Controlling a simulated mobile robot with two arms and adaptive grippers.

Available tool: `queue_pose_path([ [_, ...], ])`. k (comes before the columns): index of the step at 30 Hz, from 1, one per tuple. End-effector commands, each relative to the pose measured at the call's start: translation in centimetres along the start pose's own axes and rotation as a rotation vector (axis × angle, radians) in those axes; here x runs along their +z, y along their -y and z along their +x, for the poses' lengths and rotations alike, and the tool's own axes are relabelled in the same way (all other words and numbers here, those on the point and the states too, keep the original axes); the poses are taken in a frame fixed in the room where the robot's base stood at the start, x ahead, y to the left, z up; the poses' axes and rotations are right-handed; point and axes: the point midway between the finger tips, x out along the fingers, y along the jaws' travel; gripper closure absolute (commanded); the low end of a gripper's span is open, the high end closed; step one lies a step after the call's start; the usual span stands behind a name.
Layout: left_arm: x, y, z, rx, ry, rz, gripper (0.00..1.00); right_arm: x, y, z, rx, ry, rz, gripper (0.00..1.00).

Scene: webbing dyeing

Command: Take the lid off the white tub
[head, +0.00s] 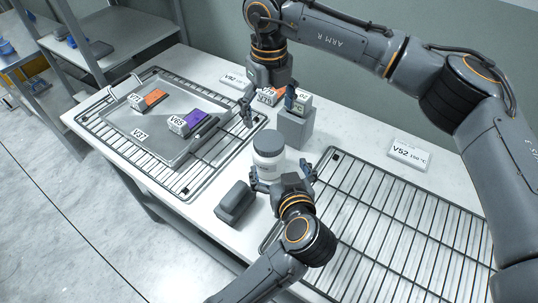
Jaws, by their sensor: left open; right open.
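My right gripper (267,108) points down from above, just beyond the tub in the picture. Its fingers are open and spread wide, with nothing held between them.
A grey block (294,131) carrying a small labelled item stands behind the tub. A dark grey block (234,203) lies to its left. A metal tray (150,140) with orange and purple pieces sits on the left wire rack. Another wire rack (385,225) fills the right.

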Motion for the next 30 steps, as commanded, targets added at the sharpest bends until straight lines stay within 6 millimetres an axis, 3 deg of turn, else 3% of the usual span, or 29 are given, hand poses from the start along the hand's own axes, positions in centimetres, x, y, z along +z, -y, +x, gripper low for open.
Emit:
queue_pose_path([
  [9, -0.1, 0.0, 6.5, -0.003, -0.003, 0.002, 0.05, 0.0, -0.1, 0.0, 0.003, 0.001, 0.000, 0.10],
  [15, 0.0, 0.0, 9.3, -0.002, -0.001, 0.000, 0.05, 0.0, -0.1, 0.0, 0.004, 0.001, 0.000, 0.10],
  [21, 0.0, 0.0, 10.6, -0.001, -0.001, 0.000, 0.05, 0.0, -0.1, 0.0, 0.004, 0.001, 0.000, 0.10],
  [29, 0.0, 0.0, 10.7, 0.000, -0.001, -0.001, 0.05, 0.0, -0.1, 0.0, 0.004, 0.001, 0.000, 0.10],
  [30, 0.0, 0.0, 10.7, 0.000, -0.001, -0.001, 0.09, 0.0, -0.1, 0.0, 0.004, 0.001, 0.000, 0.10],
])
